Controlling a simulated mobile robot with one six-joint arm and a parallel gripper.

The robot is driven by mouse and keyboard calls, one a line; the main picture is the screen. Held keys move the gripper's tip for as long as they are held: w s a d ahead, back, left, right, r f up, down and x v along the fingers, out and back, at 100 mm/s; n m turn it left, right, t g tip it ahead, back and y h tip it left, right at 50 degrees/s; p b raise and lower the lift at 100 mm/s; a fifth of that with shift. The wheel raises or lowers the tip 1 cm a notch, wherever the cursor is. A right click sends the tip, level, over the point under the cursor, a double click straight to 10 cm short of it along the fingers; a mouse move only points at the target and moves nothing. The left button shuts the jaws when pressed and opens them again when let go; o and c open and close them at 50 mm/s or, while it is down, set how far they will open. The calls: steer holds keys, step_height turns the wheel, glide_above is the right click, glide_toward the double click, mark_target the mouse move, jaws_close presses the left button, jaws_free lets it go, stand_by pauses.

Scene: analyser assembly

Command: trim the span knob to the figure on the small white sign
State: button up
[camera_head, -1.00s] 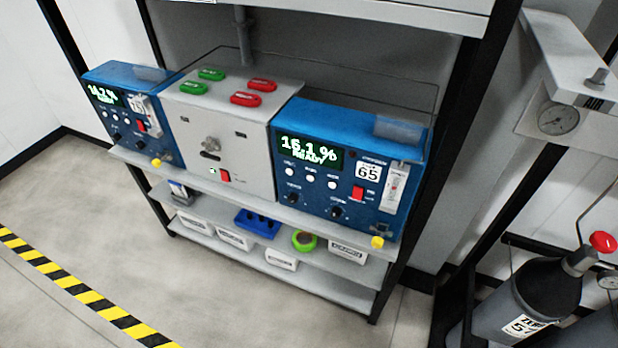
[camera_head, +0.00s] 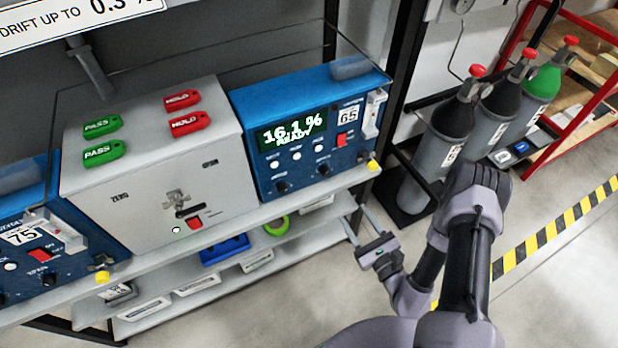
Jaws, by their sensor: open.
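The right blue analyser (camera_head: 312,130) stands on the shelf, its green display (camera_head: 291,131) reading 16.1 % READY. A small white sign (camera_head: 348,116) on its face reads 65. Two dark knobs sit low on its face, a left knob (camera_head: 281,187) and a right knob (camera_head: 323,169); their labels are too blurred to tell which is span. My gripper (camera_head: 355,213) is open and empty, below and right of the knobs, near the shelf's front edge and apart from them.
A grey box (camera_head: 160,160) marked ZERO and SPAN carries green PASS and red HOLD tags. Left of it is another blue analyser (camera_head: 40,235) with a sign reading 75. Yellow caps (camera_head: 373,164) stick out at the shelf edge. Gas cylinders (camera_head: 447,130) stand right; open floor lies before them.

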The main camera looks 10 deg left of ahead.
mark_target(327, 174)
steer(key=b+x, duration=0.2)
steer(key=x, duration=1.3)
steer(key=shift+w+a+r+b, duration=0.1)
steer(key=shift+w+a+b, duration=0.1)
steer(key=shift+w+b, duration=0.15)
jaws_close()
